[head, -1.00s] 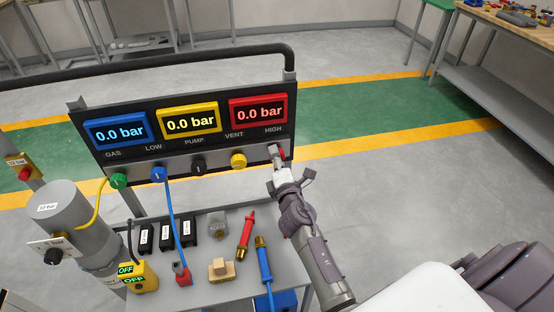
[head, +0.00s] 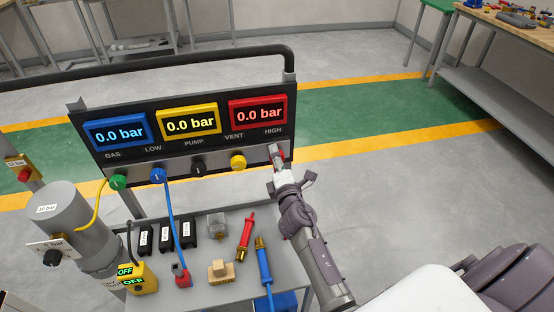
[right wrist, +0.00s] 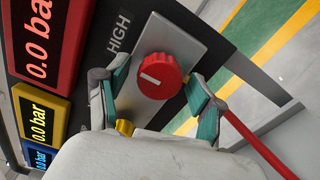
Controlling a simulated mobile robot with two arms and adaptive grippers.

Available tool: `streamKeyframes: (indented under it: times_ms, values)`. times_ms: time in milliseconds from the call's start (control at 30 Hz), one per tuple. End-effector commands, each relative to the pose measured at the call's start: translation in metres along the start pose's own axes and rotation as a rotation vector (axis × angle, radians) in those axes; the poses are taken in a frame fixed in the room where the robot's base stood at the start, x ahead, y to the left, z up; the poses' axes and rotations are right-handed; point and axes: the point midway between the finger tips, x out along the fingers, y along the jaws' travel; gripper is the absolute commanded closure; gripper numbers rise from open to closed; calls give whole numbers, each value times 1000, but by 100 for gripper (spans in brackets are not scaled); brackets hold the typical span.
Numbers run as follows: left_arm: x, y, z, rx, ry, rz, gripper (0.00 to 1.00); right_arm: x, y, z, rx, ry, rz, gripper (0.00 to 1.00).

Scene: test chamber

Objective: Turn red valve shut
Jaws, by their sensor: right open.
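The red valve (right wrist: 160,76) is a round ribbed knob with a white mark, on a metal plate under the HIGH label. In the right wrist view it sits between the tips of my right gripper (right wrist: 158,95), which is open, with a finger on each side and gaps to the knob. In the head view the right gripper (head: 278,166) reaches the right end of the panel (head: 190,152) and mostly hides the red valve (head: 281,154). My left gripper is not in view.
The panel also has green (head: 118,182), blue (head: 158,174), black (head: 198,165) and yellow (head: 238,161) knobs. Its three displays read 0.0 bar. Below, the grey cart top (head: 215,292) holds hoses, black boxes and fittings. A grey cylinder (head: 72,218) stands left.

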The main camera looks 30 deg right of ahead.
Motion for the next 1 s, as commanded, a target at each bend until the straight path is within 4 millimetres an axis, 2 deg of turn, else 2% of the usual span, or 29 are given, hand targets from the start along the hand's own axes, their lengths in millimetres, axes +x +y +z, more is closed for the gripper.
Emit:
streamKeyframes:
  times_ms: [133,233,500,633,1000]
  values:
    - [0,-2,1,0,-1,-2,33,-1,0,0,-1,0,1,33]
    - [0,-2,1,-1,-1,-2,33,-9,-1,-1,-1,1,-1,33]
    - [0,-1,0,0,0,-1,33,-53,-1,0,0,1,-3,33]
    - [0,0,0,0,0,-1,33,-68,-1,0,0,0,-1,33]
    - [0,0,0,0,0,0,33,-75,0,0,0,0,0,33]
